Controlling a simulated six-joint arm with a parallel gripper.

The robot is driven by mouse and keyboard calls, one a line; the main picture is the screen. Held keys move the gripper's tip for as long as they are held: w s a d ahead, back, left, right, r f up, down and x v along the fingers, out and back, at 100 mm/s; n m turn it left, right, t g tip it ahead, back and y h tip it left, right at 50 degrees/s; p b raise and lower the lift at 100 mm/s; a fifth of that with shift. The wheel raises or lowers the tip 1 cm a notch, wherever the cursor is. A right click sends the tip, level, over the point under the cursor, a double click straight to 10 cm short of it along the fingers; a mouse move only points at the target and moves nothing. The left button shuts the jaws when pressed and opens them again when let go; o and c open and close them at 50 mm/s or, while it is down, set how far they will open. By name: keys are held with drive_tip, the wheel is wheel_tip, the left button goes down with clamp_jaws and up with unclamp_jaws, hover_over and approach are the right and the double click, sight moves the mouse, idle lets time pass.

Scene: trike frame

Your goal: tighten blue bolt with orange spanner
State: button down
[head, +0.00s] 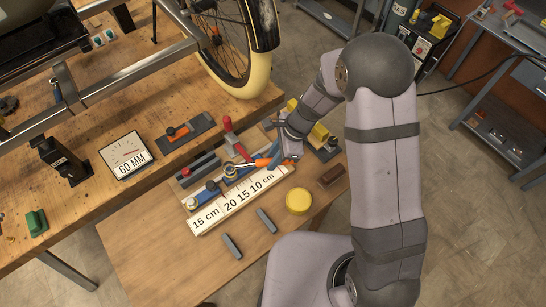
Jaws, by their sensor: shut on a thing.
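My gripper (275,159) is over the back of the small wooden table, low above the tool area. It is shut on the orange spanner (262,162), whose orange handle shows at the jaws. Small blue knobs (109,34) show on the trike frame (130,75) at the upper left. I cannot tell which blue part is the blue bolt.
A white length scale (236,203) lies before the tools. A yellow round tin (298,201), a brown block (330,176) and two grey bars (266,220) lie nearby. A red-handled tool (228,125) stands behind. A 60 MM sign (126,156) and the wheel (240,80) are farther back.

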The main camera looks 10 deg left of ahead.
drive_tip(key=shift+f+b, duration=0.85)
drive_tip(key=shift+f, duration=0.2)
drive_tip(key=shift+s+d+m+t+b, duration=0.15)
drive_tip(key=shift+s+m+t+b, duration=0.25)
drive_tip(key=shift+s+m+b, duration=0.55)
idle(3.4)
drive_tip(key=shift+s+a+m+t+b, duration=0.2)
drive_tip(key=shift+s+m+t+b, duration=0.3)
drive_tip(key=shift+s+m+b, duration=0.95)
idle(1.1)
